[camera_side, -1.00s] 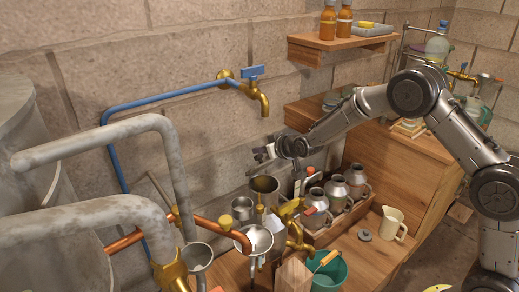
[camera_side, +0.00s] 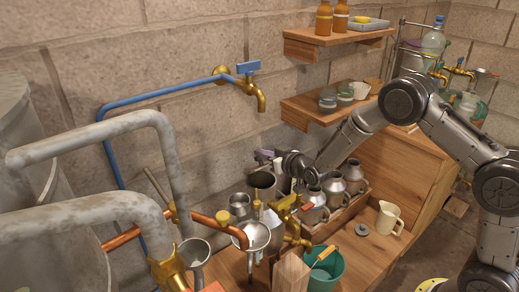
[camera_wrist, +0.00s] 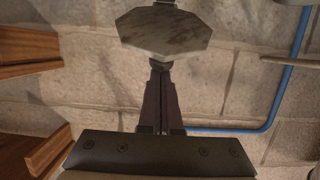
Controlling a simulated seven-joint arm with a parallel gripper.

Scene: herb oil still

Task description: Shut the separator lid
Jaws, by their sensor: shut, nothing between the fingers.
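A pale grey octagonal plate (camera_wrist: 165,30) shows just beyond the fingertips. It may be the lid, and I cannot tell whether the fingers touch it.
A funnel (camera_side: 251,236) and brass taps (camera_side: 297,236) crowd the front. Metal cans (camera_side: 335,190) stand right of the cylinder. A blue pipe (camera_side: 160,92) and brass tap (camera_side: 257,97) project from the wall above.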

